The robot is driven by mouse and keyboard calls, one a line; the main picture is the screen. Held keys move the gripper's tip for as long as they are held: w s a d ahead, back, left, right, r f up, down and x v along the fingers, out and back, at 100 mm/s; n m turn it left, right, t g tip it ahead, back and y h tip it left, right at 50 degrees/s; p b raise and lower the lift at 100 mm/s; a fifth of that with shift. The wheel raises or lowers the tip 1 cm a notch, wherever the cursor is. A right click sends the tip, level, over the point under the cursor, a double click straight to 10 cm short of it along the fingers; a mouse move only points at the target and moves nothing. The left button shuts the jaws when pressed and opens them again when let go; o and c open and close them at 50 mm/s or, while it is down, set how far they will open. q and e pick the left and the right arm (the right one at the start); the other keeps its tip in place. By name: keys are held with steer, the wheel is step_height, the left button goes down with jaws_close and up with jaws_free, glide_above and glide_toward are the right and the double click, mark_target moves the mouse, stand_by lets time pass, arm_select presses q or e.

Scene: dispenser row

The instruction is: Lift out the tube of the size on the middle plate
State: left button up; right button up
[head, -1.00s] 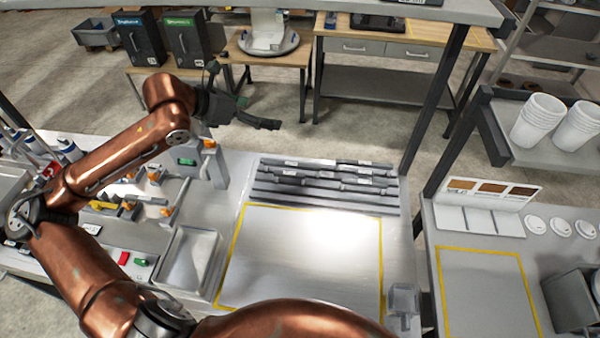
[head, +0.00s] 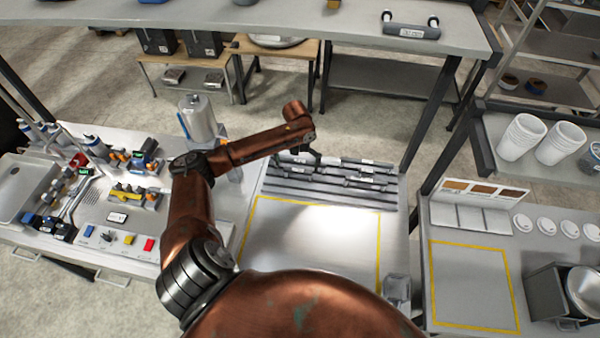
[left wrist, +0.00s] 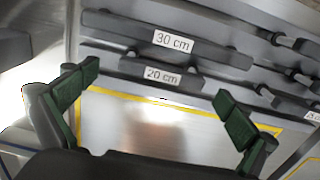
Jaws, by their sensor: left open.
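Dark grey tubes lie side by side in a grey rack (head: 272,186) at the back of the bench. In the left wrist view a long tube labelled 30 cm (left wrist: 215,48) lies above a shorter tube labelled 20 cm (left wrist: 185,84). More tubes show at the right edge, one with a cut-off label. My left gripper (head: 318,162) is over the rack. Its green-padded fingers (left wrist: 160,95) are open and empty, apart from the tubes, with the 20 cm tube just above the gap in the picture. I cannot make out a middle plate. My right gripper is out of view.
A yellow-outlined area (head: 310,245) in front of the rack is clear. A grey canister (head: 197,118) stands behind my left arm. Tools crowd the left bench. A dark tube-like piece with a label (head: 410,29) sits on the overhead shelf (head: 330,14).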

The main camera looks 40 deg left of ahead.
mark_target(298, 171)
arm_select(q)
steer(key=f, duration=0.1)
steer(key=f+p, duration=0.1)
steer(key=f, duration=0.1)
steer(key=shift+s+d+f, duration=0.15)
steer(key=shift+d+f, duration=0.15)
steer(key=shift+d, duration=0.05)
steer(key=shift+a+f, duration=0.1)
steer(key=shift+f, duration=0.4)
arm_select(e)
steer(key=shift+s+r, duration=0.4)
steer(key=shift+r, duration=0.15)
arm_select(q)
steer(key=shift+c, duration=0.3)
steer(key=c, duration=0.9)
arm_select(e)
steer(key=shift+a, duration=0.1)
arm_select(q)
steer(key=shift+r, duration=0.1)
